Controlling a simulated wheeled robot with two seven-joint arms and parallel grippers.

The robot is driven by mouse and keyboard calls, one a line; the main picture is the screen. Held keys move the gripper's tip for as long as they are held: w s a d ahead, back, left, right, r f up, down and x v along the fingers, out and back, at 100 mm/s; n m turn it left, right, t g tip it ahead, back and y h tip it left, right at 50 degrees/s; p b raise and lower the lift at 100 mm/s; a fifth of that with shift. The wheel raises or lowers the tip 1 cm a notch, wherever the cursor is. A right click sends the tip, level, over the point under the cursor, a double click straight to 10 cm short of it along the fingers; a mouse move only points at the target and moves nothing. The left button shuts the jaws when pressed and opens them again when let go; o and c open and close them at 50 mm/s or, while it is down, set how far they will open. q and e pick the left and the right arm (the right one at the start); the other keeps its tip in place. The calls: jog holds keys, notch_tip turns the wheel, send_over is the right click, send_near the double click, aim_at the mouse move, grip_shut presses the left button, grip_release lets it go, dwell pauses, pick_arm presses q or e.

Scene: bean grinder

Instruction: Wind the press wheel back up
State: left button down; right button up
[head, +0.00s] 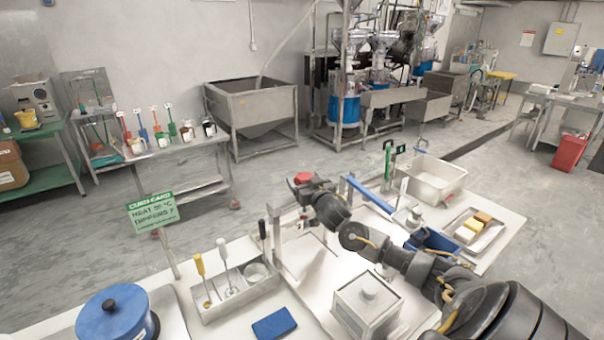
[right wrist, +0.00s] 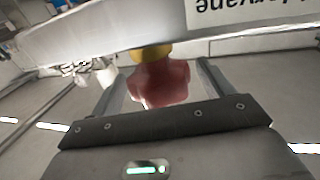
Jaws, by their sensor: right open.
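The press wheel is a red lobed knob; in the head view (head: 303,178) it sits at the top of the press frame (head: 274,233), at the end of my right arm. In the right wrist view the red wheel (right wrist: 160,82) is between my gripper's two fingers, with a yellow hub above it against a pale metal beam (right wrist: 110,32). My right gripper (head: 308,188) is open, one finger on each side of the wheel. I cannot tell whether either finger touches it. The lower press is partly visible beside a white worktop. My left gripper is not in view.
A sign (head: 153,211), a tool caddy (head: 235,292), a blue-lidded pot (head: 116,314) and a blue pad (head: 274,324) occupy the left and front. A lidded metal box (head: 366,305) stands below my right arm. A tray with blocks (head: 474,232) is at right.

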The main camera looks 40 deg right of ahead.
jog(key=shift+x, duration=1.1)
jog(key=shift+c, duration=0.4)
jog(key=c, duration=0.9)
jog(key=shift+r, duration=0.1)
jog(key=shift+y, duration=0.3)
jog(key=shift+n+t+y, duration=0.4)
jog(key=shift+n+y, duration=0.6)
jog(key=shift+y, duration=0.2)
jog(key=shift+a+n+y, duration=0.2)
jog(key=shift+n+y, duration=0.6)
jog(key=shift+y, duration=0.4)
jog(key=n+y+b, duration=0.1)
jog(key=n+y, duration=0.1)
jog(key=y, duration=0.1)
jog(key=shift+a+y+b, duration=0.15)
jog(key=shift+y+b, duration=0.15)
jog(key=shift+b, duration=0.1)
jog(key=shift+s+a+n+g+y+b, duration=0.15)
jog(key=shift+n+g+y+b, duration=0.15)
jog(key=shift+n+y+b, duration=0.45)
jog(key=shift+w+a+n+g+y+b, duration=0.1)
jog(key=shift+n+g+y+b, duration=0.35)
jog(key=shift+y, duration=0.6)
